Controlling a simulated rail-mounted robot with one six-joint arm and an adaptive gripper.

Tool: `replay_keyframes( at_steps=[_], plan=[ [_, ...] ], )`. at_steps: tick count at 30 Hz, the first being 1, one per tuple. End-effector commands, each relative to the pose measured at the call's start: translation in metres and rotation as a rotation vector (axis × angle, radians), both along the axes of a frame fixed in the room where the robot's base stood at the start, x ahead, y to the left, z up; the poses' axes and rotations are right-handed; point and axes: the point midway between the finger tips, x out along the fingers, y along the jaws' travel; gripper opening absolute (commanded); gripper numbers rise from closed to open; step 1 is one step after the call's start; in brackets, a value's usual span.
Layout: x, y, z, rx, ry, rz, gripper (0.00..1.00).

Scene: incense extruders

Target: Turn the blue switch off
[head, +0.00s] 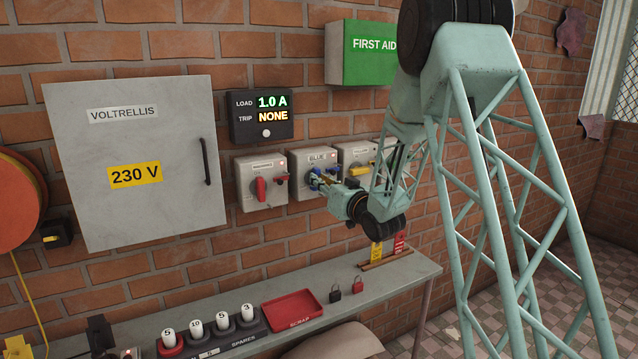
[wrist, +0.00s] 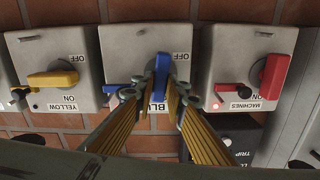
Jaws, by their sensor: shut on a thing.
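In the head view my gripper (head: 322,178) reaches the box's front and hides most of the handle. A small blue part (wrist: 118,89) sticks out to the handle's left.
Beside it are the red-handled MACHINES switch (head: 262,187) and the YELLOW switch (wrist: 53,79). The display (head: 265,113) reads LOAD 1.0 A, TRIP NONE. A shelf (head: 385,283) below holds fuses, a red scrap tray (head: 293,310) and padlocks (head: 335,293).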

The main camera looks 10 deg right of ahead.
Motion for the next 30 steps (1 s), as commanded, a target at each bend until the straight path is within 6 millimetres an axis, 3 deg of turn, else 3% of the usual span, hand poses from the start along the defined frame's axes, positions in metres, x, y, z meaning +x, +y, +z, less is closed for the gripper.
replay_keyframes(
  at_steps=[30],
  plan=[
    [0.0016,-0.0054,-0.0031,0.731,0.214,-0.001,0.02]
  ],
)
